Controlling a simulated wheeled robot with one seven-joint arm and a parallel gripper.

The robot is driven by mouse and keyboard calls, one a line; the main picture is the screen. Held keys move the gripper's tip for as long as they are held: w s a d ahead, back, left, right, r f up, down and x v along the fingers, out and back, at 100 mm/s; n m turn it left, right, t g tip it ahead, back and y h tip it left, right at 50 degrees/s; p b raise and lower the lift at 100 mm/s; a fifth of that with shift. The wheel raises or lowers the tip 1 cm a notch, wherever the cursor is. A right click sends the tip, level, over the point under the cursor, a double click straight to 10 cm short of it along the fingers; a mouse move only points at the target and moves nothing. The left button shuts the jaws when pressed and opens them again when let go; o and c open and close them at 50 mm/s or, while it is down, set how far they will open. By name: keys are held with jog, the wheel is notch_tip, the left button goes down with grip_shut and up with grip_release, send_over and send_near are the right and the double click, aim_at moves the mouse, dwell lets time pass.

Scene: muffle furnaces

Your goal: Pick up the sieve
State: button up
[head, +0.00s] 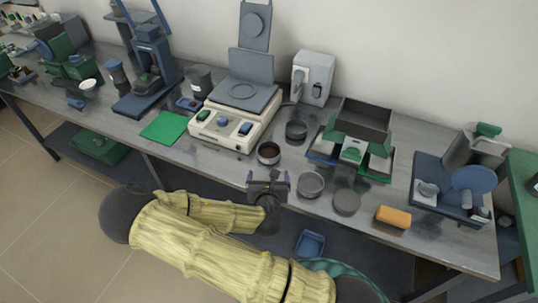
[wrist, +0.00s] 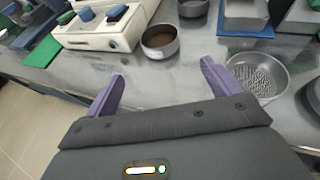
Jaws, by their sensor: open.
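The sieve (head: 310,184) is a round, shallow metal dish near the front edge of the bench in the head view. In the wrist view the sieve (wrist: 258,77) shows a perforated bottom and lies just right of the right finger. My gripper (head: 268,181) is at the bench's front edge, left of the sieve. In the wrist view my gripper (wrist: 163,72) has its two purple fingers spread apart with nothing between them. The right finger appears close to the sieve's rim; I cannot tell whether they touch.
A round dish with brown contents (head: 268,153) stands behind my gripper, and another metal dish (head: 297,130) farther back. A grey round dish (head: 346,202) is right of the sieve, then an orange block (head: 393,217). A cream hotplate-like device (head: 224,128) stands back left.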

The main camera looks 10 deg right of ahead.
aim_at(269, 164)
jog(key=shift+f, duration=0.1)
jog(key=w+f+b, duration=0.1)
jog(key=b, duration=0.1)
jog(key=shift+d+b, duration=0.1)
jog(key=shift+b, duration=0.25)
jog(key=shift+w+d+f+b, duration=0.2)
jog(key=shift+w+b, duration=0.45)
jog(key=shift+b, duration=0.6)
jog(key=p+x, duration=0.1)
jog(key=x, duration=0.8)
jog(key=shift+w+d+r+p, duration=0.1)
jog(key=shift+w+d+p, duration=0.05)
jog(key=shift+w+p, duration=0.2)
jog(key=shift+w+d, duration=0.1)
jog(key=shift+w, duration=0.35)
jog(key=p+x, duration=0.1)
jog(key=x, duration=0.3)
jog(key=shift+w, duration=0.1)
